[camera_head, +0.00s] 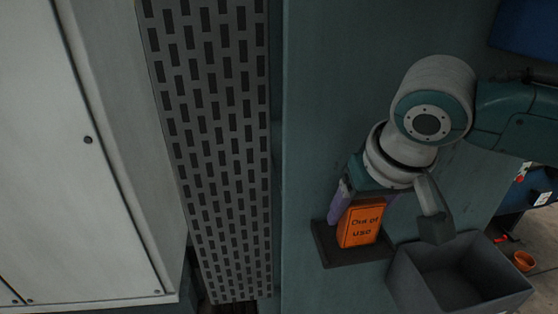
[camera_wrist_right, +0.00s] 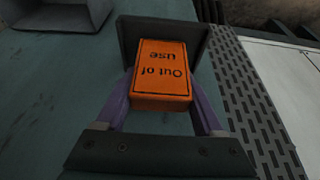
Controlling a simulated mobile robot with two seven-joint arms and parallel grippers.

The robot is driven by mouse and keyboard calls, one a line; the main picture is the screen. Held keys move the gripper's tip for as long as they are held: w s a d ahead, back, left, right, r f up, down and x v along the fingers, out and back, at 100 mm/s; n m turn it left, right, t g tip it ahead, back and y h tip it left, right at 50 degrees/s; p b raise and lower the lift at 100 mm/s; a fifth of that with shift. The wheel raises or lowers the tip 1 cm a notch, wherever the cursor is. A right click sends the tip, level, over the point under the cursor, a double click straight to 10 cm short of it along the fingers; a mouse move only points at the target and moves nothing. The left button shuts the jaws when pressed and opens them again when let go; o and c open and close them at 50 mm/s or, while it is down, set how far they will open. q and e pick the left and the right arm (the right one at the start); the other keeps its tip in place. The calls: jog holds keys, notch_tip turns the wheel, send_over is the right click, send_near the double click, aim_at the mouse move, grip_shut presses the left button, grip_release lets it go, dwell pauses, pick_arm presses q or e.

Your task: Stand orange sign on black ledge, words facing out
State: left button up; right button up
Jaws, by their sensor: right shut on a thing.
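The orange sign (camera_head: 361,223) with the words "Out of use" stands upright over the black ledge (camera_head: 330,250) in the head view. Its words face out, toward the head camera. My right gripper (camera_head: 366,198) is shut on the sign, with purple fingers at its two sides. In the right wrist view the sign (camera_wrist_right: 160,72) sits between the purple fingers of the right gripper (camera_wrist_right: 160,92), with the ledge (camera_wrist_right: 195,30) behind it. The sign's foot appears at the ledge surface, but I cannot tell whether it touches. My left gripper is out of view.
A grey open bin (camera_head: 455,275) is just right of the ledge. The teal wall (camera_head: 325,100) rises behind the ledge. A perforated grey panel (camera_head: 215,130) and a white cabinet (camera_head: 60,180) stand to the left. An orange pot (camera_head: 523,261) lies on the floor at far right.

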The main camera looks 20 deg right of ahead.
jog(key=shift+w+f, duration=0.2)
jog(key=shift+w, duration=0.05)
jog(key=shift+f, duration=0.1)
jog(key=o, duration=1.4)
jog(key=shift+o, duration=0.2)
jog(key=v, duration=0.7)
jog(key=shift+s+r, duration=0.2)
jog(key=shift+r, duration=0.1)
